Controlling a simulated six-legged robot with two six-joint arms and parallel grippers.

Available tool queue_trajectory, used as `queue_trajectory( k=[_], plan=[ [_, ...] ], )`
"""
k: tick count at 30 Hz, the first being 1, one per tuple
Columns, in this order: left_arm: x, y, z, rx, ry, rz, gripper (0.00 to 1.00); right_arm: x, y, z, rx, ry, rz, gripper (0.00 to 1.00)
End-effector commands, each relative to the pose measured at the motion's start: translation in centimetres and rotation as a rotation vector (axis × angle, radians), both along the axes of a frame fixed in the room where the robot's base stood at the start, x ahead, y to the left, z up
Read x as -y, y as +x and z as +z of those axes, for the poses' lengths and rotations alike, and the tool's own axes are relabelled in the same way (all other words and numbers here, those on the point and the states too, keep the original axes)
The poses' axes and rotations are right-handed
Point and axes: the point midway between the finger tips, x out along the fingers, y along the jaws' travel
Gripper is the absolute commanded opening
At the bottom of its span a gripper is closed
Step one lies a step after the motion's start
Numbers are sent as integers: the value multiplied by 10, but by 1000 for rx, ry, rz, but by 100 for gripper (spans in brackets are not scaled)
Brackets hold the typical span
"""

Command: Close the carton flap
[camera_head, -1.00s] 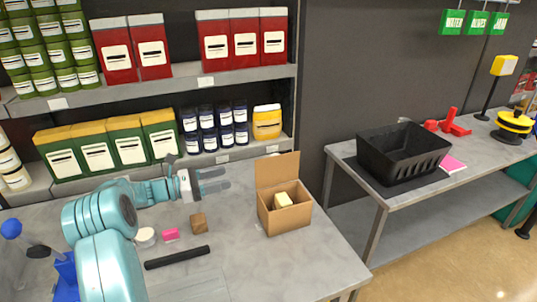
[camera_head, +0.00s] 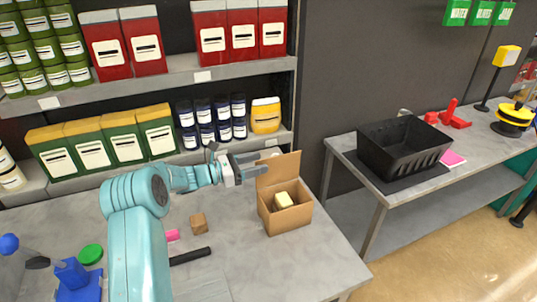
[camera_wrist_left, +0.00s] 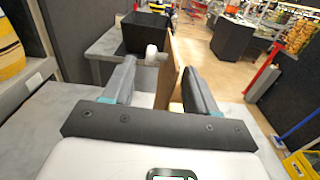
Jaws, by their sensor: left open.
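The open brown carton (camera_head: 286,217) stands on the grey table, with a pale yellow block (camera_head: 284,200) inside. Its flap (camera_head: 279,167) stands upright at the back edge. My left gripper (camera_head: 261,162) is open, level with the flap's upper left part. In the left wrist view the flap (camera_wrist_left: 171,75) shows edge-on between the two fingers of my left gripper (camera_wrist_left: 158,70), apparently without being pinched. Whether a finger touches it I cannot tell. My right gripper is not in view.
Shelves with red boxes (camera_head: 125,47), green boxes (camera_head: 90,150) and dark jars (camera_head: 205,133) stand close behind the arm. A small brown cube (camera_head: 198,222) and a black bar (camera_head: 190,256) lie left of the carton. A black bin (camera_head: 385,165) sits on the other table.

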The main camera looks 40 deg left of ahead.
Motion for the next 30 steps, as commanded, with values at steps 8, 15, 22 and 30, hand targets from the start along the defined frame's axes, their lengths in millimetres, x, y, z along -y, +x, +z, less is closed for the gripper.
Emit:
queue_trajectory(
  k=[8, 15, 22, 30],
  plan=[
    [17, 37, 1, 1, 0, 1, 57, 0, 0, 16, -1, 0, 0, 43],
    [17, 43, 0, 1, 0, 3, 57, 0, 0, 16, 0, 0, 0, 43],
    [17, 42, 0, 1, 1, 2, 22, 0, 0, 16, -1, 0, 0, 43],
    [19, 43, 0, 1, 3, 0, 0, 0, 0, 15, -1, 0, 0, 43]
  ],
)
